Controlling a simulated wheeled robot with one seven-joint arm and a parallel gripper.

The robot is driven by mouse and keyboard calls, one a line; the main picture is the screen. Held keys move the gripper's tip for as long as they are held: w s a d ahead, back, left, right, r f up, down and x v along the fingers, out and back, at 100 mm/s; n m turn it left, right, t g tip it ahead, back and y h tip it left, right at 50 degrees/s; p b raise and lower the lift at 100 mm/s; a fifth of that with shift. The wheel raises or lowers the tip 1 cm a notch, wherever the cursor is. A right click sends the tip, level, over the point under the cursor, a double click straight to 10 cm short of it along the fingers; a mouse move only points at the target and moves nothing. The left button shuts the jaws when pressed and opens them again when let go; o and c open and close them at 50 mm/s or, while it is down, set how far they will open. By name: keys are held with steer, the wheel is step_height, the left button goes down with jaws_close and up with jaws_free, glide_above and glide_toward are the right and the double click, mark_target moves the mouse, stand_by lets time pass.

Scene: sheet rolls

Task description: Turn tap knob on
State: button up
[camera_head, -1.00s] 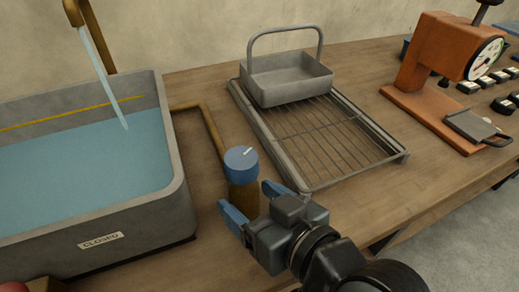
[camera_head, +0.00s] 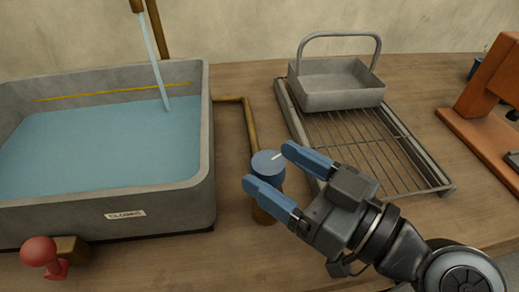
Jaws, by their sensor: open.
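The tap knob (camera_head: 267,164) is a blue round cap with a white pointer mark, on top of a brass post (camera_head: 264,214) right of the basin. A brass pipe (camera_head: 248,122) runs back from it. The spout (camera_head: 138,5) is at the top left, and a pale blue stream of water (camera_head: 156,62) falls from it into the basin (camera_head: 207,130). My gripper (camera_head: 269,164) is open, with its blue fingers on either side of the knob in the picture. I cannot tell whether they touch it. The knob's right edge is close to the far finger.
The basin holds water and carries a "CLOSED" label (camera_head: 125,214). A red knob (camera_head: 39,252) sits at its front left. A wire rack (camera_head: 447,190) with a grey handled basket (camera_head: 340,98) stands to the right. An orange-brown device (camera_head: 483,95) is at the far right.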

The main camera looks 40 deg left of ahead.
mark_target(256, 156)
steer(key=shift+a, duration=2.2)
steer(key=c, duration=1)
steer(key=shift+o, duration=0.2)
